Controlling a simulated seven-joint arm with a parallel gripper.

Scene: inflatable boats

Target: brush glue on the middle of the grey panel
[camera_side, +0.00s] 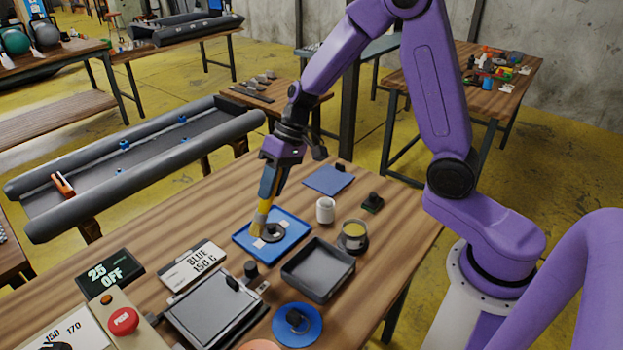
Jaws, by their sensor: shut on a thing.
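My gripper (270,188) points down over the table and is shut on a brush (261,214) with a yellowish lower part. The brush's lower end is at the left part of a blue panel (292,231), beside a dark round piece (272,233) and a small pale patch. I cannot tell whether the bristles touch the surface. A pot with yellow contents (354,233), perhaps the glue, stands to the right. No flat grey panel shows clearly under the brush. A grey plate (213,314) lies in a device at the front, and a dark grey tray (318,270) sits right of it.
A white cup (325,209), a flat blue piece (328,180) and a small dark block (372,202) stand behind. A blue disc (297,326), a "BLUE 150 C" sign (194,266), a "25 OFF" display (110,275) and a red button (123,320) are nearer. The table's left-rear surface is bare.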

